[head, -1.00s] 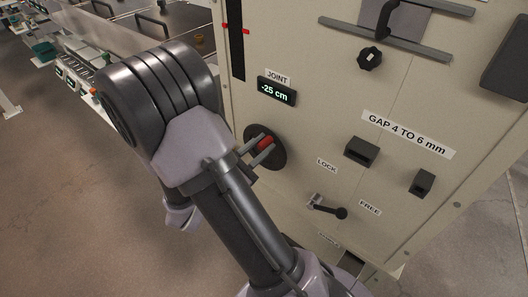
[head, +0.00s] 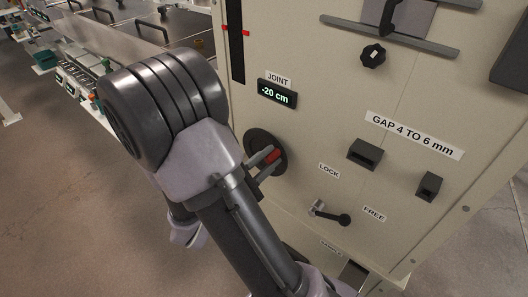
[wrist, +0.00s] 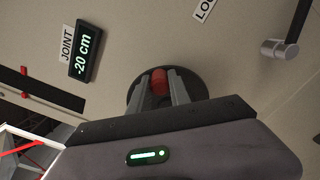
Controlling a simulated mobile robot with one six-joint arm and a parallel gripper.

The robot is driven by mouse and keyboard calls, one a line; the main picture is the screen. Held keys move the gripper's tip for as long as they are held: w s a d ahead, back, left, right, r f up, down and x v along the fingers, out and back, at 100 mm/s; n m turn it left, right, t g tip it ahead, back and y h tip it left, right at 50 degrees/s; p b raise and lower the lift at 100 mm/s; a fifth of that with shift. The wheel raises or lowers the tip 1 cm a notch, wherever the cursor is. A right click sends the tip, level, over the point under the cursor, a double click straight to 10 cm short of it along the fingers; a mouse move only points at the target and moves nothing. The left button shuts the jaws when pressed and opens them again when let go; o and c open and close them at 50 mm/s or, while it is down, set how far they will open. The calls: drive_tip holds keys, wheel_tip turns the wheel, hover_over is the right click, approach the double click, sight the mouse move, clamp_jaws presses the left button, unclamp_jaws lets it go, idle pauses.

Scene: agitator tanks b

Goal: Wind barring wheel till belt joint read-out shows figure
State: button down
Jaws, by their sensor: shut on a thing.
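The barring wheel (head: 257,144) is a dark round disc on the cream panel, with a red handle (head: 272,156). My gripper (head: 268,163) is shut on the red handle; in the wrist view the two fingers (wrist: 162,92) sit on either side of the handle (wrist: 160,79) in front of the dark wheel (wrist: 197,82). My arm covers part of the wheel's lower left in the head view. The read-out (head: 277,94) under the JOINT label shows -20 cm, and the wrist view's read-out (wrist: 86,53) shows the same.
A lever (head: 330,213) sits between the LOCK and FREE labels, below right of the wheel. A sign (head: 413,135) reads GAP 4 TO 6 mm. A black knob (head: 373,56) and dark boxes (head: 365,153) stick out of the panel. Open floor (head: 60,190) lies to the left.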

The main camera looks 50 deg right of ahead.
sight(275, 173)
drive_tip(key=f+m, duration=0.1)
drive_tip(key=m, duration=0.1)
drive_tip(key=s+f+m, duration=0.1)
drive_tip(key=m, duration=0.1)
drive_tip(key=shift+s+f+m, duration=0.1)
drive_tip(key=shift+m, duration=0.2)
wheel_tip(275, 173, down, 2)
drive_tip(key=m, duration=0.3)
drive_tip(key=shift+s+d+m, duration=0.1)
drive_tip(key=shift+s+m, duration=0.05)
drive_tip(key=shift+m, duration=0.15)
drive_tip(key=m, duration=0.1)
drive_tip(key=f+m, duration=0.2)
drive_tip(key=m, duration=0.1)
drive_tip(key=shift+w+f, duration=0.2)
drive_tip(key=shift+w, duration=0.05)
drive_tip(key=shift+w+f+m, duration=0.15)
drive_tip(key=shift+f+m, duration=0.15)
drive_tip(key=shift+m, duration=0.35)
drive_tip(key=shift+w+f+m, duration=0.15)
drive_tip(key=shift+f+m, duration=0.1)
drive_tip(key=shift+m, duration=0.4)
drive_tip(key=m, duration=0.1)
drive_tip(key=w+f+m, duration=0.1)
drive_tip(key=m, duration=0.1)
drive_tip(key=shift+f, duration=0.15)
